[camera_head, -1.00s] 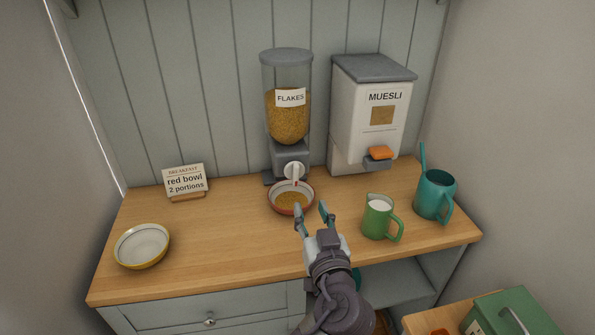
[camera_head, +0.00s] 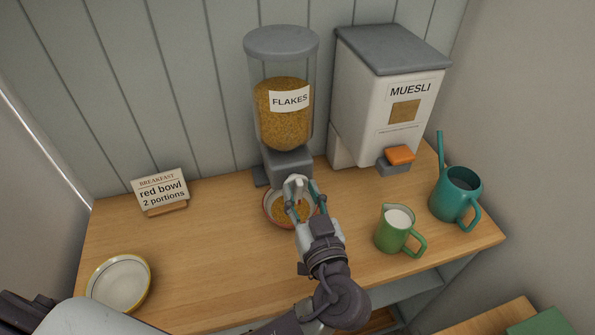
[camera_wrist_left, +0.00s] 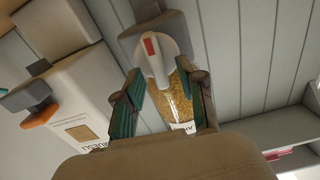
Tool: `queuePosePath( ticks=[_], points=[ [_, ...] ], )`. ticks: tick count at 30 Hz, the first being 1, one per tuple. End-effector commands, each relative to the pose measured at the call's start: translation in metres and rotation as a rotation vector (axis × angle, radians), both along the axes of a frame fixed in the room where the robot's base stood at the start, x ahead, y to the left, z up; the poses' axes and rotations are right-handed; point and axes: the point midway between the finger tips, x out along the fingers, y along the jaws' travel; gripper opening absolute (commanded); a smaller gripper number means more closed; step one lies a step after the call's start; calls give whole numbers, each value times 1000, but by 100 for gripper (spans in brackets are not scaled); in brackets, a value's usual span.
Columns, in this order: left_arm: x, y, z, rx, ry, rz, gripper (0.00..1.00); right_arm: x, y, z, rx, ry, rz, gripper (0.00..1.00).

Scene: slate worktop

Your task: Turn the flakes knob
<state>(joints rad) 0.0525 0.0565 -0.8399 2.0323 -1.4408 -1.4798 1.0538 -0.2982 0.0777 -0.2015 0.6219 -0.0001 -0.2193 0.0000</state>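The flakes dispenser (camera_head: 285,110) is a clear cylinder of golden flakes with a grey lid and base. Its white knob (camera_head: 296,184) is at the front of the base; in the left wrist view the knob (camera_wrist_left: 160,58) shows a red mark on its lever. My left gripper (camera_head: 303,192) is open, with its teal fingertips on either side of the knob lever. The left wrist view shows the fingers (camera_wrist_left: 160,72) apart; contact cannot be told. The red bowl (camera_head: 269,215) holds flakes under the spout, partly hidden by the gripper. My right gripper is not in view.
A white muesli dispenser (camera_head: 365,105) with an orange lever stands right of the flakes. A green jug (camera_head: 394,236) and teal watering can (camera_head: 455,190) stand front right. A sign (camera_head: 160,188) reads "red bowl 2 portions".

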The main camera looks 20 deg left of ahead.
Motion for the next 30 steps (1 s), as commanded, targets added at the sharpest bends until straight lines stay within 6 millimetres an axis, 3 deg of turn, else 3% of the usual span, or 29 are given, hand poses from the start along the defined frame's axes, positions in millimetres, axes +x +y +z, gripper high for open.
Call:
queuePosePath(
  ticks=[12,19,30],
  points=[
    [-3,-1,0,0,0,1,40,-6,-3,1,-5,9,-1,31],
    [-3,-1,0,0,0,1,1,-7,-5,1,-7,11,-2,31],
    [-3,-1,0,16,12,1,0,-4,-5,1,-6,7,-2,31]
  ],
)
